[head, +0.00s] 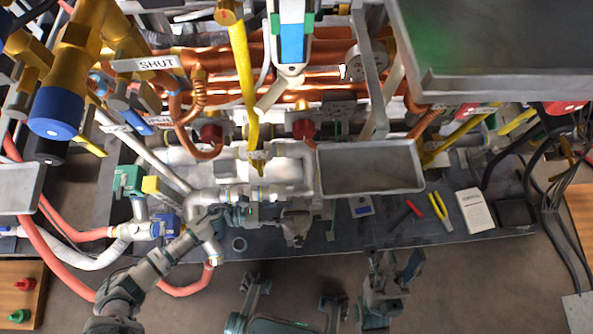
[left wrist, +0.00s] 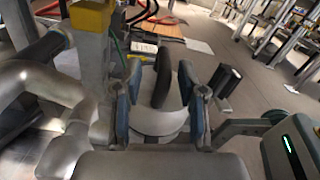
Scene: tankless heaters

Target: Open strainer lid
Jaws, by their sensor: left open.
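A pale grey pipe fitting with a boxy body (head: 278,176) sits at the middle of the bench in the head view. I cannot tell for sure which part is the strainer lid. My left gripper (head: 297,226) is just in front of this fitting, its arm coming in from the lower left. In the left wrist view its blue-grey fingers (left wrist: 160,105) are spread apart. A light grey rounded surface (left wrist: 158,122) shows between them, but I cannot tell what it is. My right gripper (head: 392,262) hangs apart in front of the bench edge, its fingers spread and empty.
A grey tray (head: 370,187) stands right of the fitting. Red-handled (head: 405,213) and yellow-handled (head: 440,208) tools and a white booklet (head: 475,210) lie on the dark bench. Copper pipes and a yellow lever (head: 243,65) crowd the back. Silver pipe (left wrist: 45,85) runs close left of my left fingers.

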